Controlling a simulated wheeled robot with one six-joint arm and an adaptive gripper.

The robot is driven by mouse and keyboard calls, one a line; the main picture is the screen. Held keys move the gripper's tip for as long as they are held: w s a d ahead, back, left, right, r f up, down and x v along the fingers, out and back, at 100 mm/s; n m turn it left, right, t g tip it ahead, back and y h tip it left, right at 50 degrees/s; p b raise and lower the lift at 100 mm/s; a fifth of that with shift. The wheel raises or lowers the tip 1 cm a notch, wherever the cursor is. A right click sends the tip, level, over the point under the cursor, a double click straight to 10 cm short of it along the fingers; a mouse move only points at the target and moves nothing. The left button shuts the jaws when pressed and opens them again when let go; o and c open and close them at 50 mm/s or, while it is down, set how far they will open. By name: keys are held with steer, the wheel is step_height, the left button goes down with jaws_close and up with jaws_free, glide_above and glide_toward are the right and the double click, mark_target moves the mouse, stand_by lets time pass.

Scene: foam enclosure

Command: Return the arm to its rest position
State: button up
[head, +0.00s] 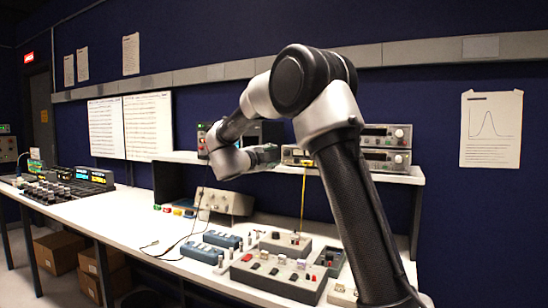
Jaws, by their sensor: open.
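My arm (343,173) rises from the bottom right of the head view, bends at a high elbow, and comes down to the wrist left of centre. My gripper (272,154) is at its end, pointing right in the picture, in front of the shelf over the bench. It is open. Its fingers are small and dark here, and I see nothing held between them. Any contact with the things behind it cannot be judged from this view.
A long white bench (130,215) runs along the wall. A red-buttoned panel (278,277), blue-grey blocks (202,252) and a beige box (226,201) stand on it. Instruments (388,135) sit on the shelf (400,175). A thin yellow cable (303,200) hangs below it. Cardboard boxes (60,250) lie under the bench.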

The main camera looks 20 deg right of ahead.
stand_by(0.4)
steer(key=w+a+f+n+t+y, duration=0.45)
steer(key=a+f+n+y, duration=0.35)
steer(key=a+n+y, duration=0.35)
steer(key=s+a+f+n+g+y, duration=0.4)
steer(key=s+a+n+y, duration=0.1)
steer(key=s+n, duration=0.35)
steer(key=s+d+f+n+g, duration=0.2)
steer(key=s+g, duration=0.1)
steer(key=s, duration=0.8)
steer(key=s+d+f+n+g, duration=0.1)
steer(key=s+f+n+g, duration=0.15)
steer(key=s, duration=0.75)
steer(key=s+d+r+n+h, duration=0.1)
steer(key=s+d, duration=0.3)
steer(key=s, duration=0.6)
steer(key=s+d+r+n+g+h, duration=0.1)
steer(key=s+d, duration=0.4)
steer(key=s, duration=0.5)
steer(key=shift+d+r+g, duration=0.3)
